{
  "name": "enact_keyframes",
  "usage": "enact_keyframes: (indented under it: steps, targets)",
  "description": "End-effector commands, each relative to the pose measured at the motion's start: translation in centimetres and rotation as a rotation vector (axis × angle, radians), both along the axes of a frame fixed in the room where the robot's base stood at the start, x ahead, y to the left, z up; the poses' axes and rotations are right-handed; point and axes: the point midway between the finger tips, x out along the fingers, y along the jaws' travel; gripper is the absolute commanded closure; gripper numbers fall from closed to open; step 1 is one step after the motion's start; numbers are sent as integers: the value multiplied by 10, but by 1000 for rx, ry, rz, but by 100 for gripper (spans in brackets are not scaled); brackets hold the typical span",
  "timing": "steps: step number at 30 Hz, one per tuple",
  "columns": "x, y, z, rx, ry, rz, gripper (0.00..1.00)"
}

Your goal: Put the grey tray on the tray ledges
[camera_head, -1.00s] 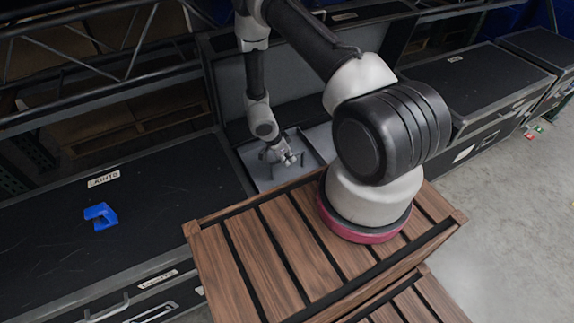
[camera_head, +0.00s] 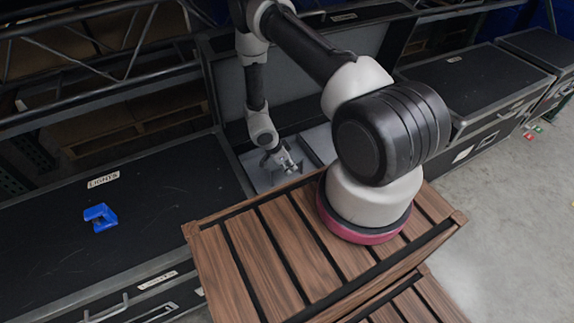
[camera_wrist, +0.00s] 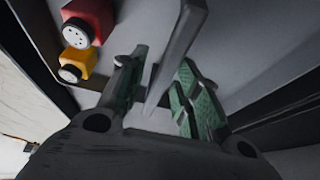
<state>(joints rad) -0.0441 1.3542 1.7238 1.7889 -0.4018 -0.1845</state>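The grey tray (camera_head: 252,163) appears to be the light grey surface low in the open black case in the head view; my arm partly hides it. My gripper (camera_head: 287,163) reaches down into this case. In the wrist view my gripper (camera_wrist: 164,62) has its two green-padded fingers apart, one on each side of a thin grey upright bar (camera_wrist: 186,40). Gaps show between bar and pads, so it does not look clamped. I cannot tell whether the bar is the tray's handle or a divider. I cannot make out the tray ledges.
In the wrist view, a red connector (camera_wrist: 86,22) and a yellow connector (camera_wrist: 79,62) lie left of the fingers. A closed black case with a blue object (camera_head: 100,217) is at left. A slatted wooden crate (camera_head: 262,255) stands in front; another black case (camera_head: 470,85) is at right.

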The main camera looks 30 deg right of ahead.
Motion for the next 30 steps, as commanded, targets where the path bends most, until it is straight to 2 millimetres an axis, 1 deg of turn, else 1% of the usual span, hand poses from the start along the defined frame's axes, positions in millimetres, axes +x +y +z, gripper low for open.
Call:
enact_keyframes:
  steps: [2, 5, 8, 12, 15, 18, 21, 24, 30]
  targets:
    - [1, 1, 4, 0, -1, 0, 67]
    - [1, 6, 16, 0, -2, 1, 67]
    - [2, 14, 35, 0, -3, 0, 67]
    - [2, 26, 65, 0, -4, 1, 67]
    - [2, 34, 84, 0, -3, 1, 67]
    - [2, 41, 98, 0, -3, 1, 67]
    - [1, 44, 107, 0, -1, 0, 67]
    - [1, 46, 111, 0, 0, 0, 67]
    - [1, 46, 112, 0, 0, 0, 67]
